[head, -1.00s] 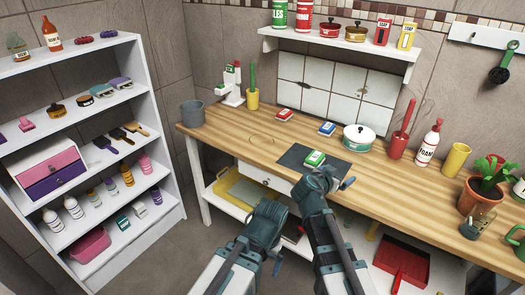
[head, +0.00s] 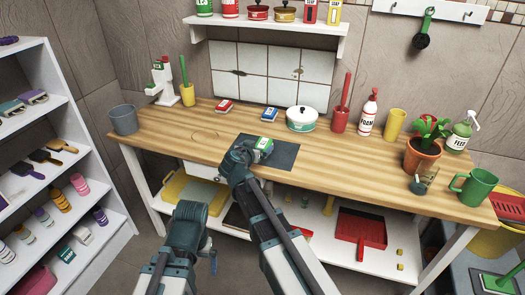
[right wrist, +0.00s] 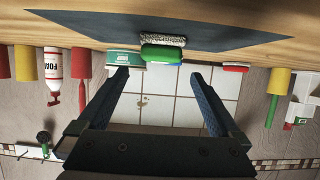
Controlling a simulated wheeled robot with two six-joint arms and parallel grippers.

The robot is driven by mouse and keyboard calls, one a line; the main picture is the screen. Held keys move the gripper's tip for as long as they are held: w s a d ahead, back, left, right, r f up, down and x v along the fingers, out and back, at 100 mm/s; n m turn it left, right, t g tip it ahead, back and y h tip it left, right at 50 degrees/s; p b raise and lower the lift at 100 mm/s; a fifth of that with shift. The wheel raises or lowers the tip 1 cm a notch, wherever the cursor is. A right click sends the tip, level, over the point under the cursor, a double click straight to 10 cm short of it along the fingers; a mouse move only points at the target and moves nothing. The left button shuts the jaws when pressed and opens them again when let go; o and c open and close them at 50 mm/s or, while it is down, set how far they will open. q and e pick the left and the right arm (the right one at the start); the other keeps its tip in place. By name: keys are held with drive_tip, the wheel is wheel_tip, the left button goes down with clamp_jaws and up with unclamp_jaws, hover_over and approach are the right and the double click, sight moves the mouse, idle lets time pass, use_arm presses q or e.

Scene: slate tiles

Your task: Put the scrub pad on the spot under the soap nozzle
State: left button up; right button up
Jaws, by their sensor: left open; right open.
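The scrub pad, green on top with a grey rough underside, lies on the dark mat (head: 286,156). It shows clearly in the right wrist view (right wrist: 161,54), and in the head view (head: 266,143) my right arm partly covers it. My right gripper (head: 256,163) is open and empty; in the wrist view the pad lies beyond its fingers (right wrist: 160,98), not between them. My left gripper (head: 209,243) is open in front of the table, its fingers barely visible. A white soap dispenser (head: 166,84) stands at the back left. The spot under its nozzle is too small to make out.
A red pad (head: 224,106) and a blue pad (head: 270,115) lie behind the mat. A white-and-teal pot (head: 301,120) stands right of them. A grey bucket (head: 123,119) and yellow cup (head: 187,95) flank the dispenser. The wood left of the mat is clear, with a faint ring.

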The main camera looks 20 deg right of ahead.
sight(263, 143)
drive_tip(key=shift+w+d+f, duration=0.2)
drive_tip(key=shift+w+d, duration=0.15)
drive_tip(key=shift+w, duration=0.05)
drive_tip(key=shift+w+d+f+b, duration=0.1)
drive_tip(key=shift+w+f+b, duration=0.1)
drive_tip(key=shift+f+b, duration=0.1)
drive_tip(key=b+x, duration=0.2)
drive_tip(key=x, duration=0.2)
drive_tip(key=shift+w+d+f, duration=0.15)
drive_tip(key=shift+w+f, duration=0.05)
drive_tip(key=shift+f, duration=0.05)
drive_tip(key=c, duration=1.3)
drive_tip(key=shift+r, duration=0.3)
